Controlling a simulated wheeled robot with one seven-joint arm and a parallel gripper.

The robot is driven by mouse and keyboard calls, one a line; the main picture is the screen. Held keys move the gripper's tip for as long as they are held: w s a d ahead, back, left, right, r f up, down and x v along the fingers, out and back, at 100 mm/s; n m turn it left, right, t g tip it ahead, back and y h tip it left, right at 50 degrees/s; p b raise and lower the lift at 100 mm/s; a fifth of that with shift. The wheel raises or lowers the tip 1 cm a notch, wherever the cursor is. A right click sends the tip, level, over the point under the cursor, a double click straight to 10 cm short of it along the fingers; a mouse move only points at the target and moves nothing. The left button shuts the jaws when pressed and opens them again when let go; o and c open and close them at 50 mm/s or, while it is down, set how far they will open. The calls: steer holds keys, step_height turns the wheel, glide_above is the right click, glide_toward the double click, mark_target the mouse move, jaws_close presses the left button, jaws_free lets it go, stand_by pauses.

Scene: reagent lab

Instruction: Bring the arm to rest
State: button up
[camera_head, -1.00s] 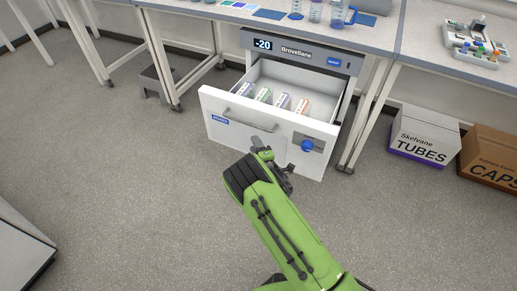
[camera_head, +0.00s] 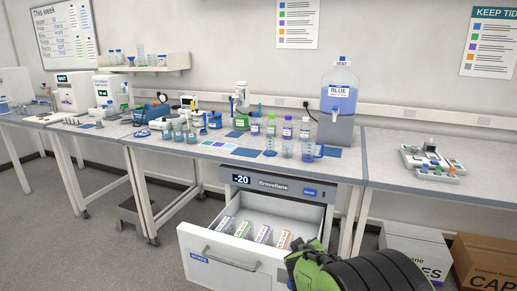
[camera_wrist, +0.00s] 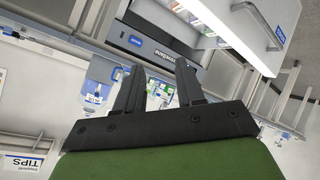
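My green and black arm (camera_head: 365,272) fills the lower right of the head view, in front of the freezer drawer. My gripper (camera_wrist: 160,68) shows in the wrist view with its two black fingers apart and nothing between them. In the head view its fingers are hidden or out of frame. The freezer drawer (camera_head: 222,262), labelled Brovellane with a -20 display, stands pulled open, and several labelled boxes (camera_head: 262,235) stand in it. The drawer also shows at the upper right of the wrist view (camera_wrist: 235,35).
The bench (camera_head: 385,165) above holds bottles, beakers, a blue-liquid carboy (camera_head: 338,100) and a tube tray (camera_head: 430,160). A TUBES carton (camera_head: 415,245) and a CAPS carton (camera_head: 487,262) stand on the floor at right.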

steer(key=s+d+r+m+g+y, duration=0.15)
steer(key=s+r, duration=0.25)
steer(key=s, duration=0.4)
steer(key=s+d+r+m+g, duration=0.1)
steer(key=s+d+r+m, duration=0.15)
steer(key=s, duration=0.45)
steer(key=s+m+g, duration=0.2)
steer(key=s+g, duration=0.1)
steer(key=s, duration=1.6)
step_height(320, 180, up, 14)
steer(key=p, duration=1.3)
steer(key=shift+s+a+r+p, duration=0.15)
steer(key=shift+a+r+p, duration=0.1)
steer(key=shift+a+p, duration=0.2)
